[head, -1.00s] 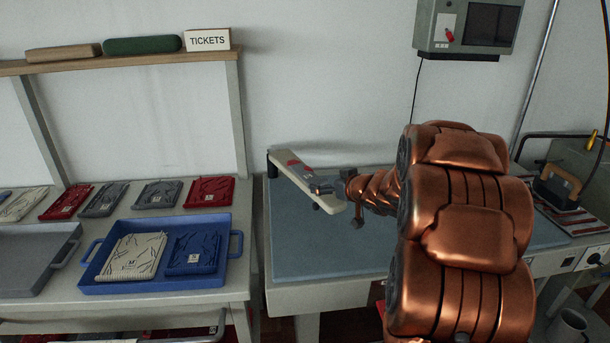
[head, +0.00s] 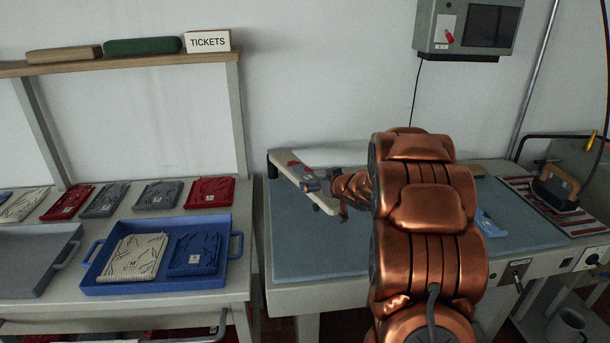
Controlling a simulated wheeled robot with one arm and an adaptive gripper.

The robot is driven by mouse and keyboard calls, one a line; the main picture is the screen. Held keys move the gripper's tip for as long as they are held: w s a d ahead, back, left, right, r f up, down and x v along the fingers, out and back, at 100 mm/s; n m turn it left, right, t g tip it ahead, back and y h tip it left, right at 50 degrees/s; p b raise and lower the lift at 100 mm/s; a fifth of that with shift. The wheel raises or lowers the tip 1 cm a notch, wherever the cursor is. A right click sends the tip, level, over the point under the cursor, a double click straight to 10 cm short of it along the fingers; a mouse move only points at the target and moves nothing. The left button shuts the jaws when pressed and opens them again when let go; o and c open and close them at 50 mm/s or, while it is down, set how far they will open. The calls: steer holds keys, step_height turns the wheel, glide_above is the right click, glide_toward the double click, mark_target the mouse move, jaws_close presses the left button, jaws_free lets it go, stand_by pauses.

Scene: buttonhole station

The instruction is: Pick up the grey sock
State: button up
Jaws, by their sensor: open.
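I cannot make out a grey sock for certain. My gripper (head: 312,184) is open at the pale narrow board (head: 325,204) on the blue-grey work mat (head: 302,252). A small red patch (head: 293,164) shows on the board just beyond the fingers. Whether anything lies between the fingers is too small to tell. My copper arm hides much of the mat's middle and right. Two grey folded knits, one (head: 104,200) and another (head: 158,195), lie in the row on the left table, well away from my gripper.
A blue tray (head: 90,268) holds a cream and a blue folded knit. A grey tray (head: 62,262) stands left of it. Red knits lie in the row behind. A light-blue item (head: 488,222) lies right of my arm, near a striped mat (head: 580,219) under a wood-handled iron-like object (head: 557,188).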

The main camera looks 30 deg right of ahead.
steer(key=c, duration=1)
